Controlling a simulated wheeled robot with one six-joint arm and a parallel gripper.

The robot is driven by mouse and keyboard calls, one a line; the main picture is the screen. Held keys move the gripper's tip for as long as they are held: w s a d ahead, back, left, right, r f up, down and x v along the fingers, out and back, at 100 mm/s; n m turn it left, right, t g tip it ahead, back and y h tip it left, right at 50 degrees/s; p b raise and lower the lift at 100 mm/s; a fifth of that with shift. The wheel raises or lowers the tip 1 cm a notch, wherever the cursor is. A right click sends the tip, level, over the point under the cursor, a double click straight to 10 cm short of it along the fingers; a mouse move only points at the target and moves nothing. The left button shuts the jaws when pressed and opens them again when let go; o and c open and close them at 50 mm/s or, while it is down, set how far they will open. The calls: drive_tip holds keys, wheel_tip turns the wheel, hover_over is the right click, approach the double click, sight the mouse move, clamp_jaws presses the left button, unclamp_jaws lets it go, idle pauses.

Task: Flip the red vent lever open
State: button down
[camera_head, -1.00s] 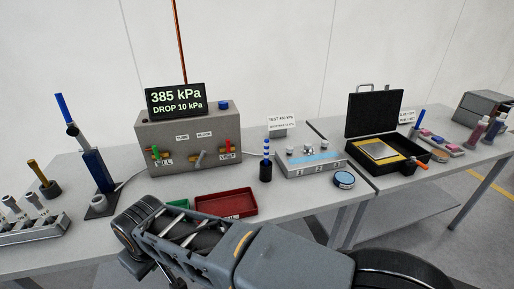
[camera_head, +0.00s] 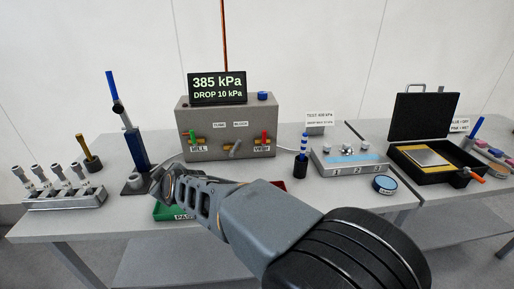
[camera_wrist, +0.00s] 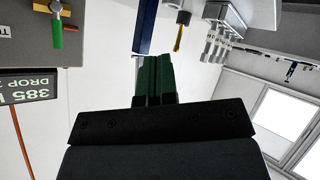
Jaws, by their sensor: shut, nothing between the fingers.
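The red vent lever (camera_head: 264,137) stands roughly upright on a brass fitting at the right of the grey test box's (camera_head: 227,116) front, above the VENT label. The green fill lever (camera_head: 198,142) is at the box's left; it also shows upside down in the wrist view (camera_wrist: 57,34). My gripper (camera_head: 160,185) is low at the left, near the blue stand and green tray, away from the red lever. In the wrist view its dark green fingers (camera_wrist: 153,75) are together and empty. The red lever is outside the wrist view.
A display (camera_head: 217,88) on the box reads 385 kPa, DROP 10 kPa. A blue stand (camera_head: 135,150) is beside my gripper. The green PASS tray (camera_head: 166,213) lies below it. My arm hides most of a red tray (camera_head: 279,184). A blue-striped post (camera_head: 302,147) stands right of the box.

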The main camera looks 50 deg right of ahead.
drive_tip(key=w+d+t+h+b, duration=0.1)
drive_tip(key=w+d+h+b, duration=0.25)
drive_tip(key=d+h, duration=0.75)
drive_tip(key=s+d+f+g+h, duration=0.1)
drive_tip(key=s+d+g+h, duration=0.1)
drive_tip(key=d, duration=0.4)
drive_tip(key=s+d+f+m+g+h+b, duration=0.1)
drive_tip(key=s+d+g+h, duration=0.1)
drive_tip(key=d+g, duration=0.3)
drive_tip(key=shift+s+d+f+g+h, duration=0.3)
drive_tip(key=shift+d+h, duration=0.15)
drive_tip(key=shift+h, duration=0.45)
drive_tip(key=shift+d, duration=0.1)
drive_tip(key=b, duration=0.2)
approach(264, 137)
drive_tip(key=w+d, duration=0.3)
drive_tip(key=w, duration=0.2)
drive_tip(key=shift+s+d+f, duration=0.1)
drive_tip(key=shift+s+d, duration=0.15)
drive_tip(key=shift+d, duration=0.35)
drive_tip(key=shift+s+d, duration=0.25)
drive_tip(key=shift+d, duration=0.4)
drive_tip(key=shift+s+d+f, duration=0.1)
drive_tip(key=shift+s+d, duration=0.1)
drive_tip(key=shift+d, duration=0.4)
